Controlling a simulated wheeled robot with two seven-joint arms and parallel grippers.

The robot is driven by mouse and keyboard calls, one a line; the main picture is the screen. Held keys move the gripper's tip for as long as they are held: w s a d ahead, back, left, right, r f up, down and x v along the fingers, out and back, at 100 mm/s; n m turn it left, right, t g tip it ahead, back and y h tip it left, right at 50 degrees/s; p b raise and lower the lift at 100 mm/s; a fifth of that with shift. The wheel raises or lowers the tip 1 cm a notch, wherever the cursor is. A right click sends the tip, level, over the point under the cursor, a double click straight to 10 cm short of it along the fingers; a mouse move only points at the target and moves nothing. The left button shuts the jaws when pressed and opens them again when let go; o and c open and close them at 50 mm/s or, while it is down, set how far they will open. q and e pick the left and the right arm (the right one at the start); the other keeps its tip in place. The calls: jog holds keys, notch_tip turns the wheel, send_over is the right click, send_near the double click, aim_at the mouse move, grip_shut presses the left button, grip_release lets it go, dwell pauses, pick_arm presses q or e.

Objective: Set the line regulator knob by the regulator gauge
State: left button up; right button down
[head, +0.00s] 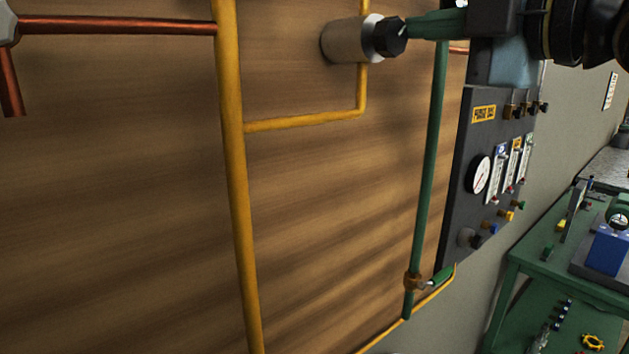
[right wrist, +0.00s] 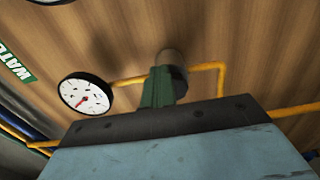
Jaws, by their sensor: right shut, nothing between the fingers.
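The line regulator in the head view is a beige cylinder with a black faceted knob (head: 388,36) on its right end, near the top. My right gripper (head: 408,28) has its green fingers shut and empty, their tips at the knob; I cannot tell if they touch it. In the right wrist view, the green fingers (right wrist: 158,86) point at the knob (right wrist: 178,80) and partly hide it. A round white gauge (right wrist: 86,93) with a black rim and red needle is left of the fingers; its reading is too small to tell. My left gripper is out of view.
Yellow pipe (head: 234,170) and green pipe (head: 428,170) run down the wooden wall. A dark panel (head: 462,205) with another dial gauge (head: 480,174) stands at right. A green bench (head: 530,250) is at the far right. The wall below the regulator is largely clear.

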jog(key=shift+f, duration=0.15)
jog(key=shift+f+p, duration=0.85)
jog(key=shift+p, duration=0.05)
jog(key=shift+w+d+f, duration=0.15)
jog(key=v, duration=0.6)
